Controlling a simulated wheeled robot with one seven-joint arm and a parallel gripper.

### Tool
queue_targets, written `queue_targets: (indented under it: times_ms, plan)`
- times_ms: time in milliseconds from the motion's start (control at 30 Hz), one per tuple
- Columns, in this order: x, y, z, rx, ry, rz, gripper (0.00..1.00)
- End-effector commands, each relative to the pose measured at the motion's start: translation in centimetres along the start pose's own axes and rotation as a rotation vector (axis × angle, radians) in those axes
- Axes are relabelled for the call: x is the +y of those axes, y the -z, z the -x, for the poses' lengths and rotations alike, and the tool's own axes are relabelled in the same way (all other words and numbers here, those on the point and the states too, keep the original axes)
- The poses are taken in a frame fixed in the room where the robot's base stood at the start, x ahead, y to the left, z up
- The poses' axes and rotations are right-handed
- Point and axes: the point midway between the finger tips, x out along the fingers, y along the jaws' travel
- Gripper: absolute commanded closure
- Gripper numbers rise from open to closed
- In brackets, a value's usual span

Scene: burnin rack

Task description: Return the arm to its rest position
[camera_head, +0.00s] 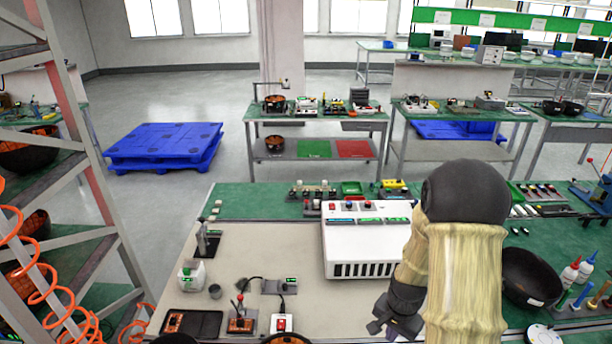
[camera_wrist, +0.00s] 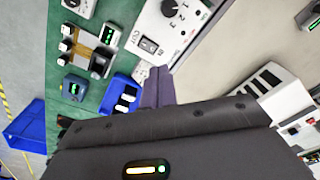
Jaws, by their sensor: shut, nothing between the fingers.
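My gripper (camera_head: 378,326) shows low in the head view, in front of the white vented unit, at the lower end of my bent arm. The fingers look small and dark there. In the wrist view my gripper (camera_wrist: 156,85) has its fingers together with nothing between them. Beyond the fingertips in that view are a white panel with a dial and switch (camera_wrist: 172,22) and a green bench surface. No object is held.
The white vented unit (camera_head: 368,240) stands on the bench close to my gripper. Small devices, including a red-knobbed box (camera_head: 241,322), stand to the left. A black bowl (camera_head: 528,276) and bottles are right of my arm. A rack (camera_head: 105,240) edges the left. The beige mat's middle is clear.

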Motion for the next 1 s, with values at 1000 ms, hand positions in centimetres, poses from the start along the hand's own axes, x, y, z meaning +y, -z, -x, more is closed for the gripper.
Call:
queue_targets:
  times_ms: [1000]
  plan:
    - [1.5,-10.8,13.4,0.159,0.067,0.770,1.00]
